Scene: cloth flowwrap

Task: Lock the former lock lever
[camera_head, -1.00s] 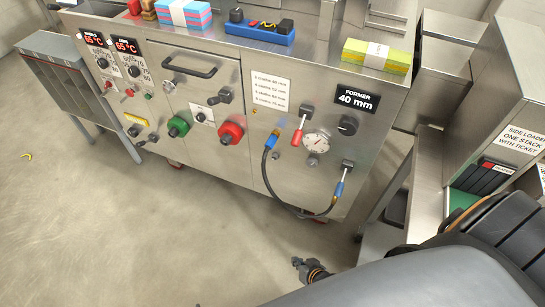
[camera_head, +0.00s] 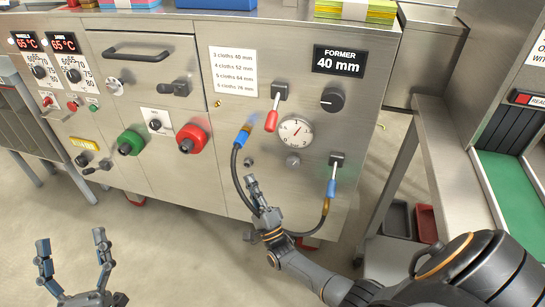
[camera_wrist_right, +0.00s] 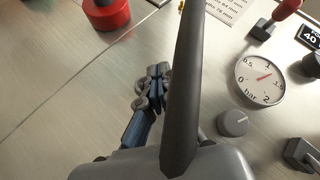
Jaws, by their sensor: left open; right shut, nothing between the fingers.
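On the steel machine front, a red-handled lever (camera_head: 272,119) on a black mount hangs down, leaning slightly left, below and left of the FORMER 40 mm display (camera_head: 339,60). Its red handle also shows at the top of the right wrist view (camera_wrist_right: 288,7). A blue-handled lever (camera_head: 332,187) hangs lower right. No label tells which is the former lock lever. My right gripper (camera_head: 252,180) is shut and empty in front of the panel, below and left of the red lever, apart from it. My left gripper (camera_head: 72,244) is open and empty at lower left, away from the machine.
A round gauge (camera_head: 295,132) sits between the levers, with a black knob (camera_head: 332,100) at its upper right. A dark hose (camera_head: 236,172) loops behind my right gripper. Red (camera_head: 192,138) and green (camera_head: 130,142) knobs stick out further left. Floor before the machine is open.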

